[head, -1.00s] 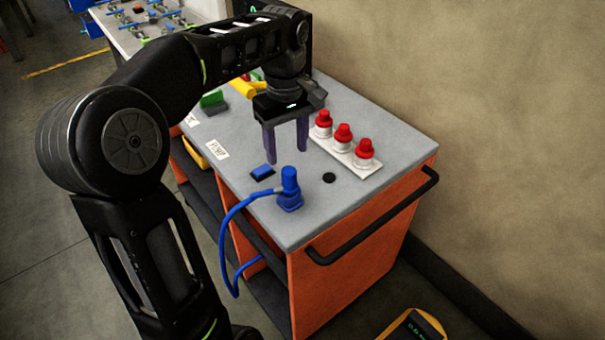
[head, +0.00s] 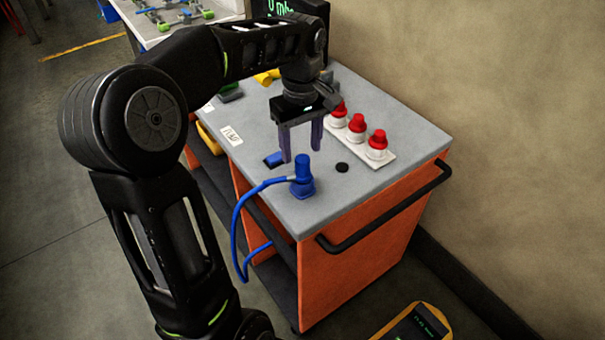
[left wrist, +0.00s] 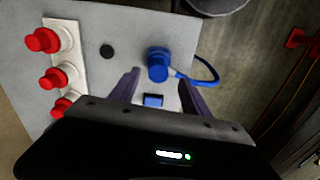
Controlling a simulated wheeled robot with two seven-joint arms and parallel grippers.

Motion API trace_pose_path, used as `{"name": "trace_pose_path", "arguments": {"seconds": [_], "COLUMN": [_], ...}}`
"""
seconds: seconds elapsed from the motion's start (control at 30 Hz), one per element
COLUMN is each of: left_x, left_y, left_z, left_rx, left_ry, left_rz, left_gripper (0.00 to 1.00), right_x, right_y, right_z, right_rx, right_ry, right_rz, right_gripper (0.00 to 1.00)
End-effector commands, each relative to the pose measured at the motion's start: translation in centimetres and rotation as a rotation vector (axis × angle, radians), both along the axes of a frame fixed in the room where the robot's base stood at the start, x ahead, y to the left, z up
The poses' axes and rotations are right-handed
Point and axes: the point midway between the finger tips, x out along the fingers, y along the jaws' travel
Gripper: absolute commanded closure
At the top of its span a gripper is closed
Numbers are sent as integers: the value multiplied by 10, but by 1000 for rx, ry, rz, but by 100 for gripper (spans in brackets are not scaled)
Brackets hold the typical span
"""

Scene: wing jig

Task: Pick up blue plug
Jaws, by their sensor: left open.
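The blue plug (head: 302,178) stands upright on the grey cart top near its front left edge, with a blue cable running from it over the edge. My left gripper (head: 302,156) is open and empty, pointing down, above and just behind the plug in the head view. In the left wrist view the plug (left wrist: 158,64) shows beyond the fingertips, roughly between the lines of the two fingers (left wrist: 160,78). My right gripper is not in view.
A white strip (head: 362,147) with three red-topped knobs lies to the right on the cart top (head: 340,197). A blue block (head: 273,159) sits behind the plug. A black disc (head: 342,168) lies right of the plug. A black handle (head: 390,215) runs along the cart's side.

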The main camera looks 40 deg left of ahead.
Motion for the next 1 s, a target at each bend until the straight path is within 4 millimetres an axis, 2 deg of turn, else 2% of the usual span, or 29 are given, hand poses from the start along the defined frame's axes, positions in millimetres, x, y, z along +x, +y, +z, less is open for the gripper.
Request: {"name": "trace_pose_path", "arguments": {"seconds": [0.23, 0.37, 0.97, 1.0], "left_x": [2, 2, 2, 2], "left_y": [-2, -2, -2, -2], "left_z": [-34, -46, -47, -47], "left_rx": [-2, 0, 0, 0], "left_ry": [4, 2, 0, 0], "left_rz": [1, 0, 0, 0], "left_gripper": [45, 45, 45, 47], "right_x": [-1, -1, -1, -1], "right_y": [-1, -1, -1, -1], "right_z": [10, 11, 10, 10], "right_rx": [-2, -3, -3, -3], "right_ry": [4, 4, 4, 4], "right_rz": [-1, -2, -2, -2], "right_gripper": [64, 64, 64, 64]}}
